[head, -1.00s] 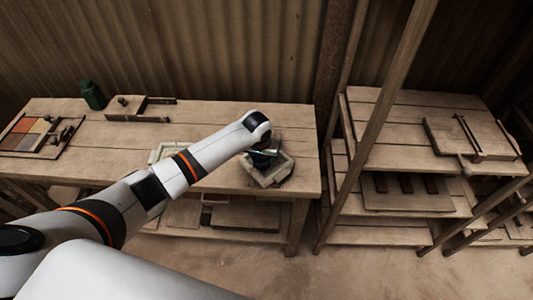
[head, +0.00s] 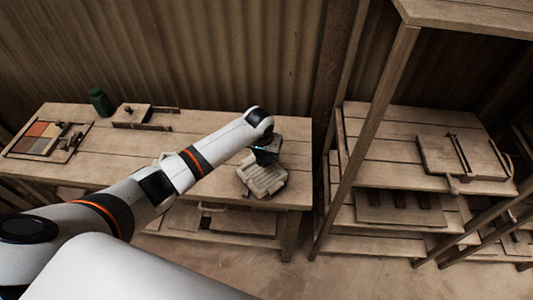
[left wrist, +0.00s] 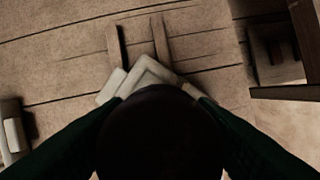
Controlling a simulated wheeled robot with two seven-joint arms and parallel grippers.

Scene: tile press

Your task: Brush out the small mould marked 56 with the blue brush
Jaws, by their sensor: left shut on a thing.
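A pale mould (head: 262,181) lies near the right end of the wooden bench, just below my left gripper in the head view. I cannot read any number on it. My left gripper (head: 266,153) is over the mould's back edge, shut on a dark thing with a blue glint, which looks like the blue brush (head: 264,149). In the left wrist view, a dark round shape (left wrist: 160,135) between the dark fingers hides most of the mould (left wrist: 148,72). Whether the bristles touch the mould is hidden. My right gripper is out of view.
My left arm crosses the bench (head: 205,133) and partly covers another pale thing (head: 168,156). A green bottle (head: 101,101), a wooden block (head: 131,112) and a colour-tile tray (head: 45,140) stand at left. A shelf rack (head: 385,135) with wooden frames stands right.

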